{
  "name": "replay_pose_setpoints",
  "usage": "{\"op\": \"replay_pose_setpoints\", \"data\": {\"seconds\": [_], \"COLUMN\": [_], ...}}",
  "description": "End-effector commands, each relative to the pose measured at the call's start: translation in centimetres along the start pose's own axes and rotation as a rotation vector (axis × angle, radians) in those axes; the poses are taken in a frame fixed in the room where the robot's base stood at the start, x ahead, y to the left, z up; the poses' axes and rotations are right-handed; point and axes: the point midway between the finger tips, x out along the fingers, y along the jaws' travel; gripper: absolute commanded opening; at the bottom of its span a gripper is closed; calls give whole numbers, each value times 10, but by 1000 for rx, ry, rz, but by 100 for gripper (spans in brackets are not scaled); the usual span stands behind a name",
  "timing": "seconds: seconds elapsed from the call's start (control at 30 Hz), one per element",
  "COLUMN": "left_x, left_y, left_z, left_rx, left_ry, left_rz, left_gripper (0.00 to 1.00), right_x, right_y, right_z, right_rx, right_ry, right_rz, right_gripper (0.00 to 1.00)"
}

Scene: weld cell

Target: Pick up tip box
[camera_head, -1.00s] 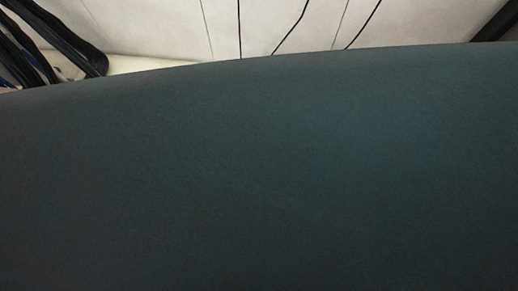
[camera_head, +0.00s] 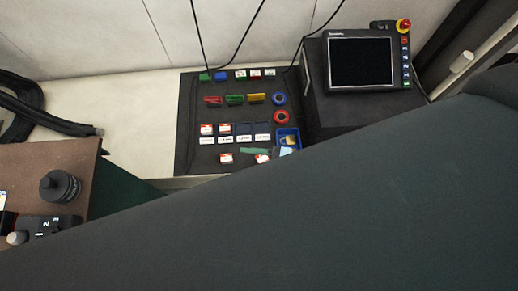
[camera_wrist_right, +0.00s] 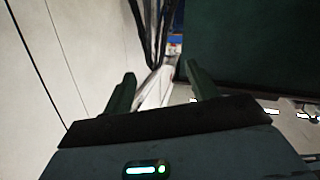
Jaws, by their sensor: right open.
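Small red-and-white boxes lie on a black mat (camera_head: 190,165) in the head view, including one at the mat's left (camera_head: 207,129), one beside it (camera_head: 225,128) and one nearer the front (camera_head: 226,158). I cannot tell which is the tip box. My left gripper is not in view.
A blue bin (camera_head: 288,138), a red roll (camera_head: 281,117) and a blue roll (camera_head: 279,99) are at the mat's right. A screen with a red button (camera_head: 362,62) stands behind right. A brown surface (camera_head: 110,160) holds a black knob (camera_head: 60,186). Cables hang along the wall.

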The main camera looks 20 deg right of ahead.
Motion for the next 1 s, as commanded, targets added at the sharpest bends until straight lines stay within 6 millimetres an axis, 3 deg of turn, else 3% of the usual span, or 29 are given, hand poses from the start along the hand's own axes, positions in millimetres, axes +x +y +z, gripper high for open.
{"op": "replay_pose_setpoints", "data": {"seconds": [0.03,0.23,0.4,0.5,0.7,1.0], "left_x": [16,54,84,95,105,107], "left_y": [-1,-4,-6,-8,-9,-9], "left_z": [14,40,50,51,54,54], "left_rx": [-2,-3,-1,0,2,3], "left_ry": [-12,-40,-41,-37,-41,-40], "left_rz": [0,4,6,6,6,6], "left_gripper": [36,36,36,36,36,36], "right_x": [11,26,11,-1,-16,-14], "right_y": [-5,0,38,64,94,93], "right_z": [26,111,187,216,238,245], "right_rx": [-37,-152,-203,-215,-220,-218], "right_ry": [-17,-244,-572,-741,-918,-931], "right_rz": [-100,-470,-636,-664,-663,-661], "right_gripper": [58,58,58,58,58,58]}}
